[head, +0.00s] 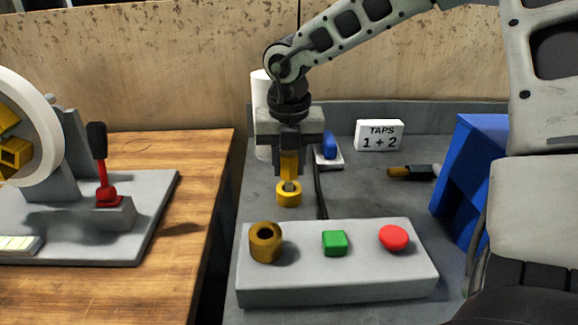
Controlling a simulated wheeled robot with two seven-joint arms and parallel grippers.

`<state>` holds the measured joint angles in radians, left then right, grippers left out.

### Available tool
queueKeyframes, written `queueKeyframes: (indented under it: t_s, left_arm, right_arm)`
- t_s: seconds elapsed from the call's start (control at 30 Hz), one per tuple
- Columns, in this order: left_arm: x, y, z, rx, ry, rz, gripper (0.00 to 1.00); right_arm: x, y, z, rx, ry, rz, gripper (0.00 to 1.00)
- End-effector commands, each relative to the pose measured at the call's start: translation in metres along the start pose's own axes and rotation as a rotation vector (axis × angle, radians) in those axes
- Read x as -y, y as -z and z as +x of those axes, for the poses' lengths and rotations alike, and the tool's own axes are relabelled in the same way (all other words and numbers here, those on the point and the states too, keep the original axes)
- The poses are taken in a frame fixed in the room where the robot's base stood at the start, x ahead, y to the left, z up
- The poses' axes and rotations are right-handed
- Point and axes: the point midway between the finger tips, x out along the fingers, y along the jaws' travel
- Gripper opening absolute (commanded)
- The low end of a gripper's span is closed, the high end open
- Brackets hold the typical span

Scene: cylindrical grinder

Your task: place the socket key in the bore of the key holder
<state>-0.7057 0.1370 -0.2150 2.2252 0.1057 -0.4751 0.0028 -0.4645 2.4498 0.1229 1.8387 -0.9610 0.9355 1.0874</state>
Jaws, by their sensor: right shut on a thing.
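My right gripper (289,162) comes down from above, left of the picture's middle. It is shut on the yellow socket key (288,194), which hangs about upright with a ring-like lower end and a dark centre. The key holder (265,243) is a brass-coloured cylinder with a dark bore, on the left end of the grey block (340,284). The key shows above and a little right of the holder in the picture, apart from it, and the bore looks empty. My left gripper is not in view.
A green square button (335,242) and a red button (394,238) sit on the same block. A blue stand (472,165) is right; a red lever (106,185) is left.

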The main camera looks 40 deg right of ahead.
Motion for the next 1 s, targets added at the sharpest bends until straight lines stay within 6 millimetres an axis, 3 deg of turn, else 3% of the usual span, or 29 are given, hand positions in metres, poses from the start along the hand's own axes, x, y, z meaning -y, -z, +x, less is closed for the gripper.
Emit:
queueKeyframes:
  t_s: [0.1, 0.43, 0.47, 0.5, 0.53, 0.83, 1.0]
  left_arm:
    - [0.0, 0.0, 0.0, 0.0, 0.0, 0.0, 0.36]
    - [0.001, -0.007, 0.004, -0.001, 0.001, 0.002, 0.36]
    - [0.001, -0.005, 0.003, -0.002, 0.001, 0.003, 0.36]
    - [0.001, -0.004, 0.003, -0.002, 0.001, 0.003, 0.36]
    - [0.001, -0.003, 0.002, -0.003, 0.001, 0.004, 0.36]
    - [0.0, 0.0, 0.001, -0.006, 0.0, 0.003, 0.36]
    - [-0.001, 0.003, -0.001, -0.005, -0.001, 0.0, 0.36]
  right_arm:
    - [0.0, 0.002, 0.011, 0.0, -0.001, 0.0, 0.04]
    - [0.0, 0.002, 0.016, 0.001, -0.001, 0.0, 0.04]
    - [0.0, 0.002, 0.015, 0.0, -0.001, 0.0, 0.34]
    - [0.0, 0.002, 0.014, 0.0, -0.001, 0.0, 0.46]
    - [0.001, 0.002, 0.014, 0.0, 0.0, 0.0, 0.51]
    - [0.001, 0.002, 0.012, 0.0, 0.0, 0.001, 0.51]
    - [0.0, 0.001, -0.003, 0.004, -0.004, 0.001, 0.51]
